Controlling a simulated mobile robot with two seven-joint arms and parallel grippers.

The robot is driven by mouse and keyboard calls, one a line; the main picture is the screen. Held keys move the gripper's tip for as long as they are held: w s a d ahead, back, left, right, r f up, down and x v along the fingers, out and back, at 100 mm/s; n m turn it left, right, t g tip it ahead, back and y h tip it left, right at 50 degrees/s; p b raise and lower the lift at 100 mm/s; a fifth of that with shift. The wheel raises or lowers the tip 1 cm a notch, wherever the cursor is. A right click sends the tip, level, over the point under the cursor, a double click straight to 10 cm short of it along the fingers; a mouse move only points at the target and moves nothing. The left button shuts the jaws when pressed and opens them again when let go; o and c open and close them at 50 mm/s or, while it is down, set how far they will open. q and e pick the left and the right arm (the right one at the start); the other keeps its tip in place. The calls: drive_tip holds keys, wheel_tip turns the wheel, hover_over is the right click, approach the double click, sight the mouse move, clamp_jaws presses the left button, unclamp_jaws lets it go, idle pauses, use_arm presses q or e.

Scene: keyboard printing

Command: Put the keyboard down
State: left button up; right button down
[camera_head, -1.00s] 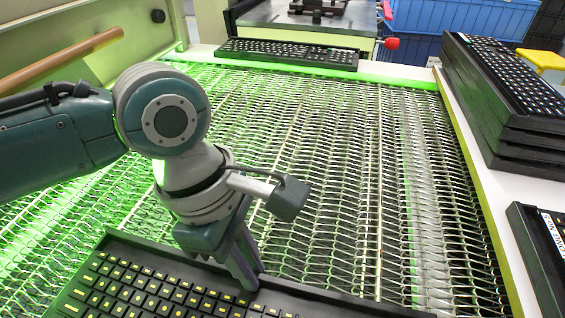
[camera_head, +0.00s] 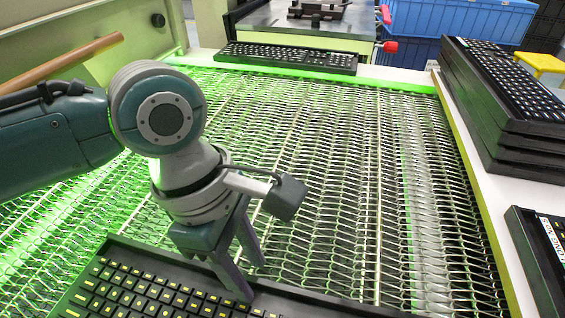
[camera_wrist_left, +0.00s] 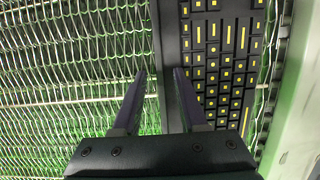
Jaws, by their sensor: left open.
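A black keyboard with yellow key markings (camera_head: 165,292) lies on the wire mesh conveyor at the bottom of the head view, cut off by the lower edge. It also shows in the left wrist view (camera_wrist_left: 215,55). My left gripper (camera_head: 255,282) is open at the keyboard's far rim, with one finger over the key side and the other over the mesh. In the left wrist view the two parted fingers (camera_wrist_left: 160,80) straddle the keyboard's long edge. I cannot tell whether a finger touches it. My right gripper is not in view.
The mesh conveyor (camera_head: 340,180) is clear beyond the keyboard. Another keyboard (camera_head: 285,55) lies at its far end. A stack of black keyboards or trays (camera_head: 500,95) stands on the right ledge, with another tray (camera_head: 540,250) nearer. Blue crates (camera_head: 460,18) stand behind.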

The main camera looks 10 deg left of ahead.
use_arm(q)
drive_tip(key=p+v, duration=0.4)
drive_tip(key=v, duration=0.7)
drive_tip(key=m+t+h, duration=0.1)
drive_tip(key=m+t, duration=0.1)
drive_tip(key=m, duration=0.9)
hover_over(242, 302)
drive_tip(key=s, duration=0.3)
drive_tip(key=f, duration=0.2)
drive_tip(key=s+a+m+t+y, duration=0.1)
drive_tip(key=s+a+m+y, duration=0.2)
drive_tip(key=s+a+m, duration=0.3)
drive_tip(key=a+r+m, duration=0.1)
drive_tip(key=a+m, duration=0.1)
drive_tip(key=a, duration=0.1)
drive_tip(key=shift+a+m+t, duration=0.2)
drive_tip(key=shift+m+t, duration=0.1)
drive_tip(key=shift+t, duration=0.1)
